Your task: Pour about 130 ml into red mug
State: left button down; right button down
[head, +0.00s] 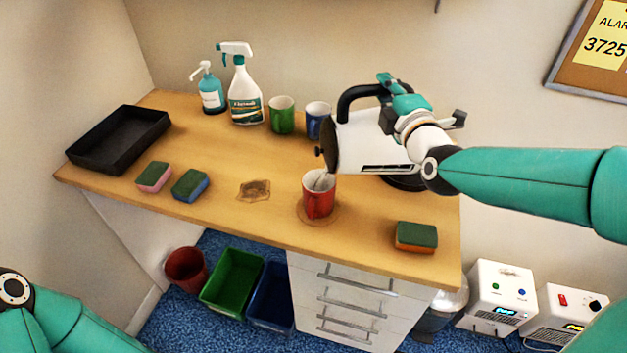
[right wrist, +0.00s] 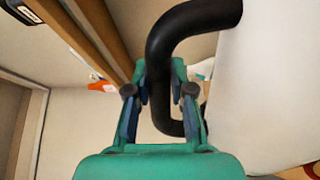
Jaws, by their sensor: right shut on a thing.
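The red mug (head: 318,202) stands upright on a round brown mat (head: 303,216) near the front of the counter. A white kettle (head: 375,142) with a black handle (head: 350,98) is tipped far over to the left above and behind the mug. A pale streak shows at the mug's mouth; I cannot read the level inside. My right gripper (head: 388,88) is shut on the kettle's handle. In the right wrist view the handle (right wrist: 160,70) passes between the fingers (right wrist: 159,92). My left gripper is out of view; only part of my left arm shows.
A green mug (head: 281,115) and a blue mug (head: 317,119) stand behind. Spray bottle (head: 244,92), soap dispenser (head: 210,92) and black tray (head: 119,138) are at back left. Several sponges lie around, one (head: 416,237) right of the red mug. A brown stain (head: 254,191) lies left of it.

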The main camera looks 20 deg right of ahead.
jog(key=shift+a+r, duration=0.2)
jog(key=shift+r, duration=0.2)
dwell(0.4)
jog(key=shift+d+f, duration=0.2)
jog(key=shift+f, duration=0.05)
jog(key=d+b, duration=0.1)
jog(key=d+f+m, duration=0.1)
jog(key=d, duration=0.1)
jog(key=d+f+m+b, duration=0.1)
jog(key=shift+s+d+f+b, duration=0.15)
jog(key=shift+f+b, duration=0.05)
jog(key=shift+b, duration=0.1)
jog(key=shift+d+f, duration=0.1)
jog(key=shift+d, duration=0.3)
jog(key=shift+d+f+m, duration=0.15)
jog(key=shift+d+m, duration=0.2)
jog(key=shift+m, duration=0.05)
jog(key=shift+s+d+f+m+b, duration=0.1)
jog(key=shift+d+f+m+b, duration=0.3)
jog(key=shift+f+b, duration=0.35)
jog(key=shift+d+f+m+b, duration=0.3)
jog(key=shift+d+b, duration=0.2)
jog(key=shift+b, duration=0.05)
